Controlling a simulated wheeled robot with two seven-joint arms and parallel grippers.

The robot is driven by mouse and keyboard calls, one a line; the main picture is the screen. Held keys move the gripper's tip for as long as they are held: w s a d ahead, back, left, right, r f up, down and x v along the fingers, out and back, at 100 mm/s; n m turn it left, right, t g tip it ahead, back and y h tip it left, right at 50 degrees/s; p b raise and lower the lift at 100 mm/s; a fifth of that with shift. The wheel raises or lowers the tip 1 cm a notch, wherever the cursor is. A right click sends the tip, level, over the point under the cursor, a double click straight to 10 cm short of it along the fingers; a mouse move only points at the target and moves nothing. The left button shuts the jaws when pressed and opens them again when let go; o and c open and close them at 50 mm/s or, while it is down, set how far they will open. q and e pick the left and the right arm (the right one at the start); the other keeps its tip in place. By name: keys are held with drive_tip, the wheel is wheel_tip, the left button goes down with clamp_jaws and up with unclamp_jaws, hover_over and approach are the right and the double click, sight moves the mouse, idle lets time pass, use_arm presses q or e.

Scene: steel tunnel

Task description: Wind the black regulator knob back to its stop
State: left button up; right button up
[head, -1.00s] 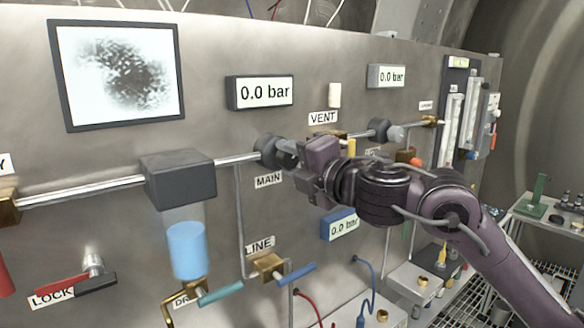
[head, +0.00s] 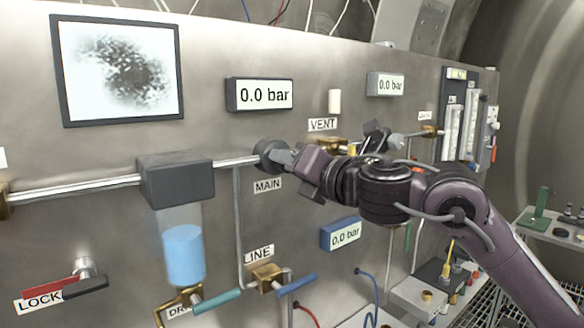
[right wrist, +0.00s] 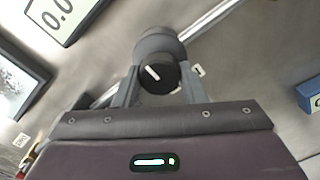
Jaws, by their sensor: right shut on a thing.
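The black regulator knob (right wrist: 158,78) has a white pointer line on its face and sits between my right gripper's two fingers in the right wrist view. Its line slants there from upper left to lower right. In the head view the grey regulator body (head: 268,152) is on the steel panel above the MAIN label (head: 267,185), and the fingers mostly hide the knob. My right gripper (head: 287,158) reaches in from the right and is shut on the knob; its fingers flank it in the right wrist view (right wrist: 161,88). My left gripper is not in view.
Displays (head: 260,94) (head: 386,84) read 0.0 bar, and so does a blue-framed one (head: 345,234). A pipe leads left to a grey block (head: 177,181) over a blue cylinder (head: 184,253). Brass valves with teal (head: 216,301) and blue (head: 297,285) handles stand below; VENT valve is close above.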

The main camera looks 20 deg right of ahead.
drive_tip(key=shift+f, duration=0.1)
idle(0.4)
drive_tip(key=o, duration=1)
drive_tip(key=b+v, duration=0.2)
drive_tip(key=v, duration=0.5)
drive_tip(key=shift+s+d, duration=0.1)
drive_tip(key=shift+s, duration=0.25)
